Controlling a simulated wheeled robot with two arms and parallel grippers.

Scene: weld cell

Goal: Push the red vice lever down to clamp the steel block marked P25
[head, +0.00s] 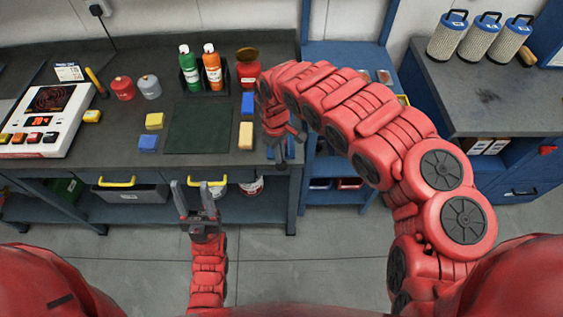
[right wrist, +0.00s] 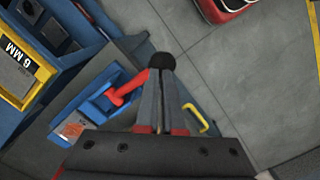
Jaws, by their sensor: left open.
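The red lever (right wrist: 133,87) shows in the right wrist view, rising from a blue vice (right wrist: 97,104) to a black knob (right wrist: 161,61). My right gripper (right wrist: 162,73) is at the knob end, its fingers close together. I cannot tell whether they touch the lever; the lever's upper part is partly hidden by them. A grey plate with small orange and dark marks (right wrist: 72,127) lies by the vice; I cannot read P25 anywhere. In the head view my right gripper (head: 283,150) is at the bench's right end. My left gripper (head: 191,187) is open and empty in front of the bench.
The bench (head: 105,160) carries a control box (head: 45,118), bottles (head: 212,68), a dark green mat (head: 197,128) and coloured blocks. Blue shelving (head: 340,55) stands right of it. A yellow-edged bin marked 6 MM (right wrist: 25,58) is near the vice.

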